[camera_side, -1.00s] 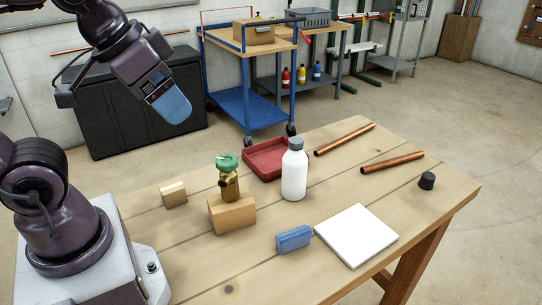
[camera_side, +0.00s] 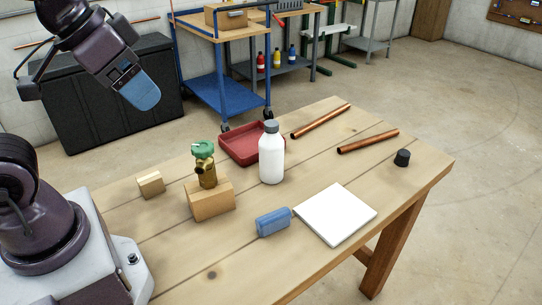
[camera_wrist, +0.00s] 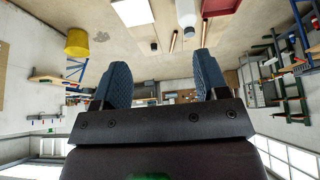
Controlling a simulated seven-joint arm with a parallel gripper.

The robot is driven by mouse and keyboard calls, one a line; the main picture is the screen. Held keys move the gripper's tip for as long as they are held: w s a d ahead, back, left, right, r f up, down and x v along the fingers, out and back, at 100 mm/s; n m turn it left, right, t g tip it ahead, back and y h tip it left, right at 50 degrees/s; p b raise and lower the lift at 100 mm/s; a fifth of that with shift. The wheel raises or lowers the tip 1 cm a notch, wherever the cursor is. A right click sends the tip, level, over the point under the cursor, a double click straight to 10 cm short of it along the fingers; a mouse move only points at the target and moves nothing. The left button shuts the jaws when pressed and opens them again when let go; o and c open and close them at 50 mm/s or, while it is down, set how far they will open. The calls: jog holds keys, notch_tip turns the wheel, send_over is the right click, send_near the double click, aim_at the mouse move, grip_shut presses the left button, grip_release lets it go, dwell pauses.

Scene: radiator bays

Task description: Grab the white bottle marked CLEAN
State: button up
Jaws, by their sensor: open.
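A white bottle (camera_side: 271,160) with a grey cap stands upright on the wooden table, just right of the red tray. I cannot read any marking on it. It also shows at the top edge of the wrist view (camera_wrist: 186,10), partly cut off. My gripper (camera_side: 142,95) is raised in the side view, up and left of the bottle and well apart from it. In the wrist view its two blue fingers (camera_wrist: 163,78) are spread with nothing between them.
Left of the bottle, a brass valve with a green handwheel (camera_side: 204,165) stands on a wooden block (camera_side: 210,202). Around the bottle are a red tray (camera_side: 235,152), a blue block (camera_side: 273,221), a white panel (camera_side: 336,214), copper pipes (camera_side: 322,121) and a black cap (camera_side: 402,158).

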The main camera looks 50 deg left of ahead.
jog(key=m+t+y, duration=0.6)
jog(key=m+y, duration=0.8)
jog(key=m, duration=1.2)
send_near(271, 130)
jog(key=x, duration=0.5)
jog(key=shift+w+a+f, duration=0.1)
jog(key=shift+w+a, duration=0.05)
jog(key=shift+w, duration=0.25)
jog(key=shift+x, duration=3.1)
jog(key=shift+s+a, duration=0.15)
jog(key=shift+c, duration=0.2)
